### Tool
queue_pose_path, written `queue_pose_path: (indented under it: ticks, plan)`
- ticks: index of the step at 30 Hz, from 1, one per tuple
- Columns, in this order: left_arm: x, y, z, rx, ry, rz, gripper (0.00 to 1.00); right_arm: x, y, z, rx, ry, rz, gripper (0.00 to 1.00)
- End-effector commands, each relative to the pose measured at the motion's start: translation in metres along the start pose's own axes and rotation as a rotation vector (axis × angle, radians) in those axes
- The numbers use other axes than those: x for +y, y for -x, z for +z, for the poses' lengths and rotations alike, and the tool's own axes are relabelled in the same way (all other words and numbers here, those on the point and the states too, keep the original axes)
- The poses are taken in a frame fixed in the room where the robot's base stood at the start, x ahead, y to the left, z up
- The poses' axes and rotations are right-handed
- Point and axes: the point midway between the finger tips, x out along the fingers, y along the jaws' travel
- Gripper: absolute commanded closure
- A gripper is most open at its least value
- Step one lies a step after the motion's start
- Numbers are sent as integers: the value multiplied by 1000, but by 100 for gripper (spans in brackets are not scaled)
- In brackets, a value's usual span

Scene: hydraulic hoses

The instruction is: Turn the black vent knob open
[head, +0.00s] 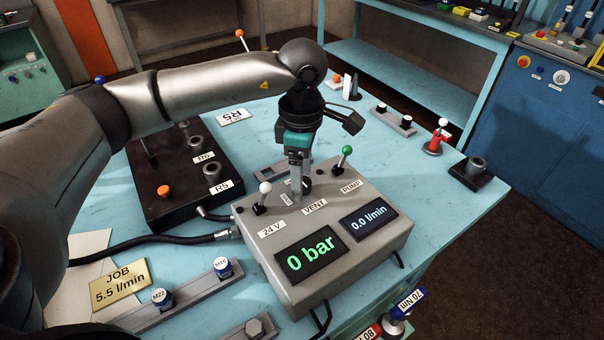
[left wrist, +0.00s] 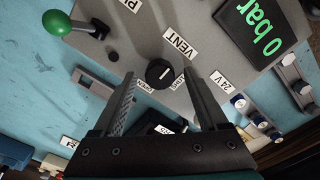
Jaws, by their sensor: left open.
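The black vent knob (left wrist: 159,73) sits on the grey control box (head: 292,276), behind the VENT label (head: 315,206). A white line on the knob points toward the VENT label in the left wrist view. In the head view the knob (head: 307,184) is partly hidden by my left gripper (head: 299,197), which points down at it from above. In the left wrist view my left gripper (left wrist: 163,88) is open, its two fingers on either side of the knob with gaps. I cannot tell whether the fingertips are level with the knob. My right gripper is not in view.
A white-tipped 24 V lever (head: 264,189) and a green-tipped PUMP lever (head: 346,152) flank the knob. The box screens read 0 bar and 0.0 l/min. A black block with ports (head: 185,200) stands left. A hose joins the box's left side. The table's right part is mostly clear.

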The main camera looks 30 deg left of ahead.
Motion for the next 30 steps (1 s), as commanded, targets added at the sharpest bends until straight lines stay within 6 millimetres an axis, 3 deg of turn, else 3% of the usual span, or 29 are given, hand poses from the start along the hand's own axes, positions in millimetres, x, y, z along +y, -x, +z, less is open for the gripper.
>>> queue_pose_path:
  ticks: [5, 18, 24, 30]
  plan:
    - [1, 25, 0, -3, 1, 5, 24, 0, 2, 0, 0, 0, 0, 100]
    - [1, 125, 1, -3, -1, 5, 24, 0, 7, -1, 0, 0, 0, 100]
    - [0, 147, 0, -2, 0, 3, 24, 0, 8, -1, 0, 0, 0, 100]
    - [0, 152, 0, -1, -1, 2, 24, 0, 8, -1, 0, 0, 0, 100]
